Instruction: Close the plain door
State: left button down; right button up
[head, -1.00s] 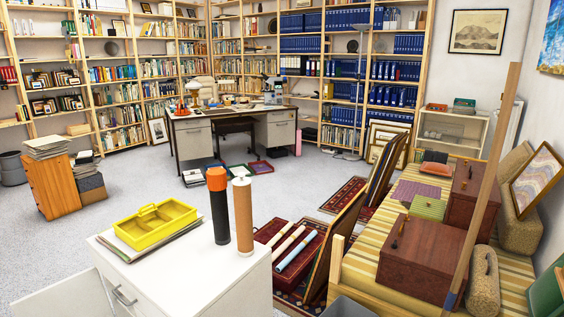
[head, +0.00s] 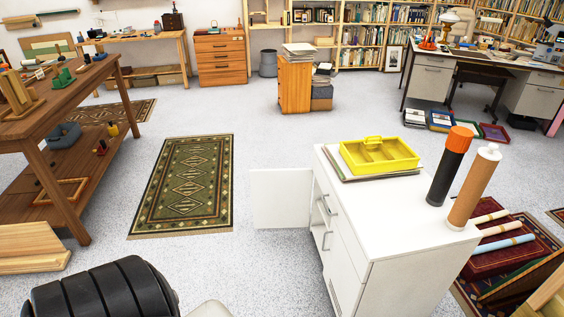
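A white cabinet (head: 395,226) stands right of centre in the head view. Its plain white door (head: 281,198) is swung open and sticks out to the left from the cabinet's far end. The door's face shows no handle on the side I see. Beside it, the cabinet front has grey handles (head: 327,240) and a vent slot low down. The inside of the cabinet behind the door is mostly hidden. Neither of my grippers is in view.
A yellow caddy (head: 378,155), an orange-capped black tube (head: 449,167) and a brown tube (head: 473,188) stand on the cabinet. A green rug (head: 187,184) lies left of the door. A wooden workbench (head: 62,92) stands at left. Grey floor around the door is clear.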

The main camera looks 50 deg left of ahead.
aim_at(281, 199)
jog(key=i+j+z, duration=0.2)
jog(key=j+z, duration=0.15)
jog(key=j, duration=1.2)
jog(key=j+z, duration=0.4)
jog(key=j, duration=1.2)
jog(key=j+z, duration=0.15)
jog(key=j, duration=0.3)
jog(key=k+j+z, duration=0.15)
jog(key=j, duration=0.25)
jog(key=k+j+z, duration=0.15)
jog(key=j, duration=0.3)
jog(key=j+z, duration=0.15)
jog(key=j, duration=0.3)
jog(key=k+j+z, duration=0.15)
jog(key=j, duration=0.25)
jog(key=k+j+z, duration=0.15)
jog(key=j, duration=0.2)
jog(key=k+j+z, duration=0.3)
jog(key=k+j, duration=0.15)
jog(key=j, duration=0.8)
jog(key=k+j+z, duration=0.15)
jog(key=j, duration=0.95)
